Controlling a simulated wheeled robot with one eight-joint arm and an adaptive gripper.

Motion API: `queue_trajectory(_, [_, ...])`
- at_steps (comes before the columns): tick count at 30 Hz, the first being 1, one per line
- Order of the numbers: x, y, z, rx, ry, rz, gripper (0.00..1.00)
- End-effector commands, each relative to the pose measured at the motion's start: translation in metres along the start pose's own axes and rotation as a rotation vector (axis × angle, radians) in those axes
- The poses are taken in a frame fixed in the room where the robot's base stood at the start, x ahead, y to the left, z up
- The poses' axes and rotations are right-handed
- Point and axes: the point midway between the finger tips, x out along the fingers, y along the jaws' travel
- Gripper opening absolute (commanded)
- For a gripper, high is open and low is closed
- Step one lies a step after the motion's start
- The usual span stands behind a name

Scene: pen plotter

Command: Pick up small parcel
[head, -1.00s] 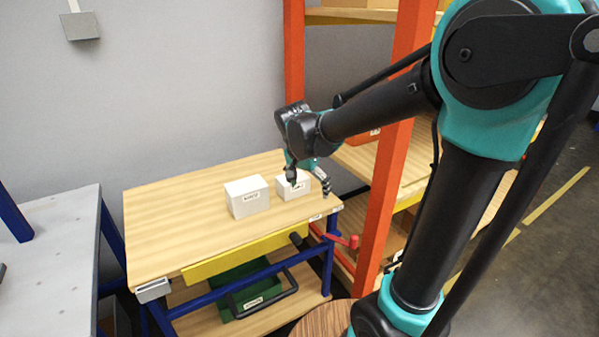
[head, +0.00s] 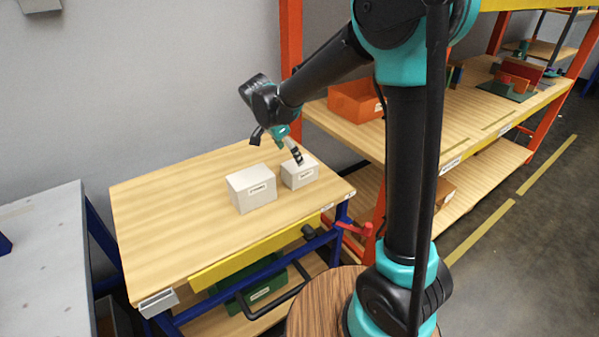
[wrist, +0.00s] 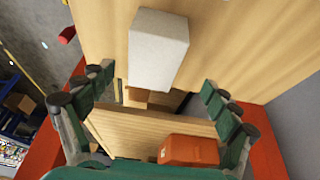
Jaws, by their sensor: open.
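The small parcel (head: 299,176) is a white box with a label. It sits upright on the wooden worktop, near the right end, close beside a larger white box (head: 252,190). My gripper (head: 277,146) is open and empty, tilted above and behind the small parcel in the head view. One finger overlaps the parcel's top in the picture; I cannot tell if it touches. In the wrist view my open fingers (wrist: 158,80) stand wide apart. A white box, likely the small parcel (wrist: 158,52), shows between and above the fingertips, with its label hidden.
The workbench (head: 165,220) has free room on its left. A shelf rack with an orange upright (head: 291,60) stands close to its right end and holds an orange bin (head: 355,100). A green crate (head: 245,285) is below the worktop. A grey table (head: 45,240) stands at left.

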Motion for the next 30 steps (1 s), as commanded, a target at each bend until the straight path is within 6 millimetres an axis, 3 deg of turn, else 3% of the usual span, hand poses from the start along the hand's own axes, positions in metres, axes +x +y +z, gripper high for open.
queue_trajectory(3, [0.02, 0.0, 0.0, 0.0, 0.0, 0.0, 0.89])
queue_trajectory(13, [0.045, 0.002, 0.0, 0.001, 0.0, 0.0, 0.89])
queue_trajectory(21, [0.082, 0.008, 0.0, 0.0, 0.0, 0.001, 0.89])
queue_trajectory(30, [0.088, 0.008, 0.0, -0.001, 0.0, 0.0, 0.89])
